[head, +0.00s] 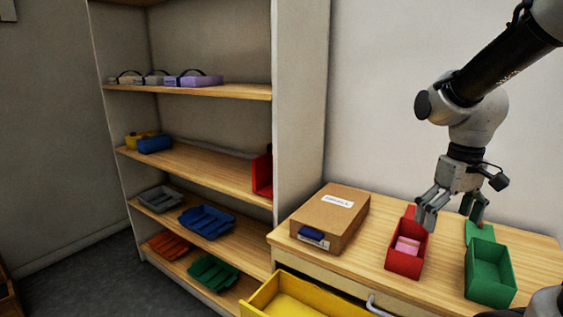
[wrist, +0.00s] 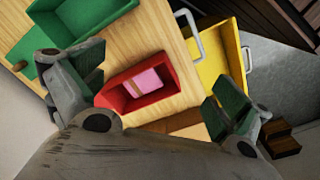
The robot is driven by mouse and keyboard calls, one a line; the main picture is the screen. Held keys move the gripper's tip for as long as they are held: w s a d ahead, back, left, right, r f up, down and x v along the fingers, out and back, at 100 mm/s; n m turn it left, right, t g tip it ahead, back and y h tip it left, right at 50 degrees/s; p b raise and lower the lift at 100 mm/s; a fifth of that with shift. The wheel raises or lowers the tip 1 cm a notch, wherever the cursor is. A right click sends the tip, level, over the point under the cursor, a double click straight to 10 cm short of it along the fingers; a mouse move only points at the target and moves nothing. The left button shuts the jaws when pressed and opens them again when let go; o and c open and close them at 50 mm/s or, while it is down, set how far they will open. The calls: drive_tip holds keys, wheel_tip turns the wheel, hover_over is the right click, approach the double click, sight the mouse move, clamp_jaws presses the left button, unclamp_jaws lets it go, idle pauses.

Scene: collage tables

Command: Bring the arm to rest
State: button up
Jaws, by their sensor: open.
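My gripper (head: 450,213) is open and empty, hanging over the wooden counter (head: 362,270) at the right of the head view. Its fingers point down, above and a little behind the red bin (head: 404,262). In the wrist view the two fingers (wrist: 160,92) stand wide apart, with the red bin (wrist: 113,100) below and between them. A pink block (head: 407,246) lies inside the red bin and also shows in the wrist view (wrist: 144,80). Nothing is between the fingers.
A green bin (head: 489,277) stands right of the red one. A cardboard box (head: 329,215) sits at the counter's left. A yellow drawer (head: 286,302) is pulled out at the front. A shelf unit (head: 195,154) with trays and cases stands at left.

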drive_tip(key=s+r+m+t, duration=0.2)
drive_tip(key=s+r+t, duration=0.2)
drive_tip(key=s, duration=0.6)
wheel_tip(320, 180, up, 3)
drive_tip(key=shift+d+f, duration=0.1)
drive_tip(key=shift+d, duration=0.3)
drive_tip(key=shift+c, duration=0.2)
